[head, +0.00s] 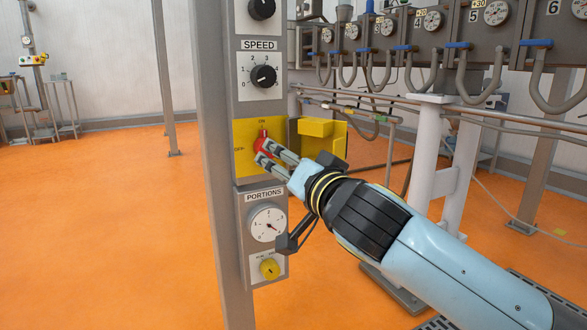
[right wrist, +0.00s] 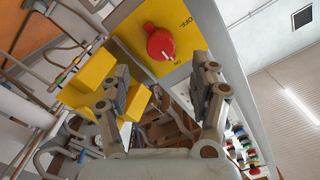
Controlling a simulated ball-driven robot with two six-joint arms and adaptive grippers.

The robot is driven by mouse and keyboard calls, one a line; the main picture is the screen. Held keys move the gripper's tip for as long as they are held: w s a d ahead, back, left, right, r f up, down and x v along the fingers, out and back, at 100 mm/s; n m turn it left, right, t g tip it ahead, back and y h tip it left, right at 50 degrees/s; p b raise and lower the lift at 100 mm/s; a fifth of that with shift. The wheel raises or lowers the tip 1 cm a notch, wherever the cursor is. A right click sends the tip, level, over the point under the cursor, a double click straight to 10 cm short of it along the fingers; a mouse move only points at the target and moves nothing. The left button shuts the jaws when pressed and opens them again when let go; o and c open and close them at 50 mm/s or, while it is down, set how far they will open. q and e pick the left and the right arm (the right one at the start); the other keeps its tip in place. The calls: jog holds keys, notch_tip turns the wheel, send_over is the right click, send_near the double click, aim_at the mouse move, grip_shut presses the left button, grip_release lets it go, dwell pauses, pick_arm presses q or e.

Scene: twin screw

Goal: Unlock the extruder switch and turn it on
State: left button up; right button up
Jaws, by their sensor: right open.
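The red rotary switch (head: 263,140) sits on a yellow plate (head: 243,133) marked ON at the top and OFF at the left. It also shows in the right wrist view (right wrist: 159,42), where its pale mark appears to face the ON label. A yellow box-like cover (head: 317,129) stands swung out to the right of the plate; it shows at the left of the right wrist view (right wrist: 91,82). My right gripper (head: 268,153) is open and empty, its fingertips close in front of the switch's lower part. Contact cannot be told. My left gripper is not in view.
A SPEED dial (head: 263,76) is above the plate and a PORTIONS dial (head: 267,223) below, with a yellow knob (head: 269,268) under it. A grey post (head: 212,150) stands left of the panel. Pipes and gauges (head: 496,13) fill the right. The orange floor is clear at left.

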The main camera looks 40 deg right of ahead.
jog(key=v, duration=0.3)
jog(key=shift+s, duration=0.15)
dwell(0.4)
